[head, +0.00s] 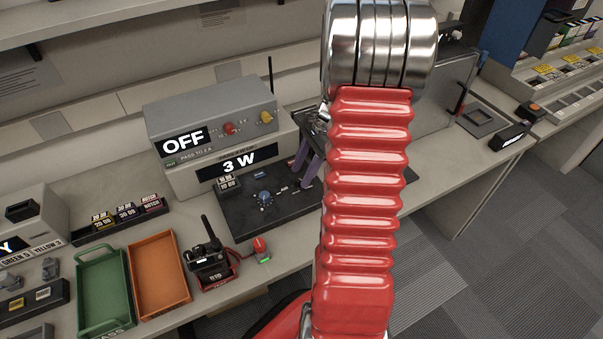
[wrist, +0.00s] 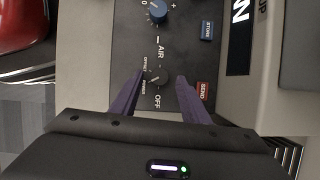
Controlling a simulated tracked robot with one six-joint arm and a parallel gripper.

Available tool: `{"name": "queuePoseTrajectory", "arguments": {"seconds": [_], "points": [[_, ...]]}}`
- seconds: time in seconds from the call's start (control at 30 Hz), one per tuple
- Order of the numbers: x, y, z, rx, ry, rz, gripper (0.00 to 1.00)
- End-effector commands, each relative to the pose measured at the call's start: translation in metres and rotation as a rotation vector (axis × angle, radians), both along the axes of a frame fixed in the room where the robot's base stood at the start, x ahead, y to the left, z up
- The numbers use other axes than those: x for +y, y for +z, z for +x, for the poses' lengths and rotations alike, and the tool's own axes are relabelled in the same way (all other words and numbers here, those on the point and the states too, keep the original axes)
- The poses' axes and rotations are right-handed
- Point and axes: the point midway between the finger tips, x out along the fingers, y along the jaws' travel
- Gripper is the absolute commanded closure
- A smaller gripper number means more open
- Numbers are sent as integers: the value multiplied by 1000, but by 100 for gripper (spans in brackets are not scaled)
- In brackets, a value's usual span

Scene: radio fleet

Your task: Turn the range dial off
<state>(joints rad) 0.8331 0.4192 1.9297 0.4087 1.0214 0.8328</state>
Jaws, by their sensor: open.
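A small dark dial (wrist: 157,77) sits on a black panel (wrist: 185,55), with "AIR" printed on one side and "OFF" on the other. It appears to be the range dial; its pointer is hard to read. My gripper (wrist: 161,80) is open, with its purple fingers on either side of the dial and gaps showing between them and it. In the head view my gripper (head: 307,163) reaches down to the right part of the panel, and the dial is hard to make out there. The display (head: 239,162) above the panel reads "3 W".
A blue knob (wrist: 157,12), a blue "STORE" button (wrist: 207,29) and a red "SEND" button (wrist: 202,91) share the panel. A grey box (head: 215,120) showing "OFF" stands behind. A handheld radio (head: 208,256), an orange tray (head: 158,275) and a green tray (head: 103,292) are at left.

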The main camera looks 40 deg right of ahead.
Motion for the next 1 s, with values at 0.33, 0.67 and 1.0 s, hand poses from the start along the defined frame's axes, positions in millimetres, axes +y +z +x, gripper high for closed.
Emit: {"name": "queuePoseTrajectory", "arguments": {"seconds": [0.33,0.67,1.0], "points": [[5,-12,2,0,-1,0,58],[4,-12,1,0,-2,0,73],[4,-12,1,0,-2,0,97]]}}
